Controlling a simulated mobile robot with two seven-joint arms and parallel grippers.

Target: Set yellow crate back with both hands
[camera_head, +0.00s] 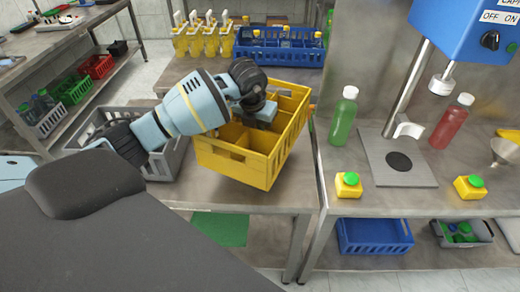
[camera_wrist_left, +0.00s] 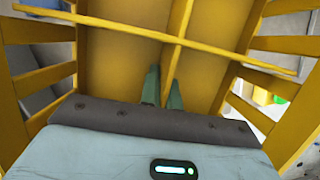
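The yellow crate (camera_head: 232,167) is over the middle table in the head view, skewed and apparently tilted. Whether its base touches the tabletop is hard to tell. Inside are thin crossing dividers; the compartments that show look empty. My left gripper (camera_head: 266,112) reaches into the crate from above. In the left wrist view, the fingers (camera_wrist_left: 162,88) sit close together on either side of a yellow divider (camera_wrist_left: 178,45) and appear shut on it. The crate's slatted side walls show left and right there. My right gripper is not in view.
A grey crate (camera_head: 168,164) stands left of the yellow crate, partly behind my arm. A blue crate (camera_head: 280,56) with bottles and several yellow containers (camera_head: 198,42) stand behind. On the right bench are a green bottle (camera_head: 343,117) and the capping press (camera_head: 400,165).

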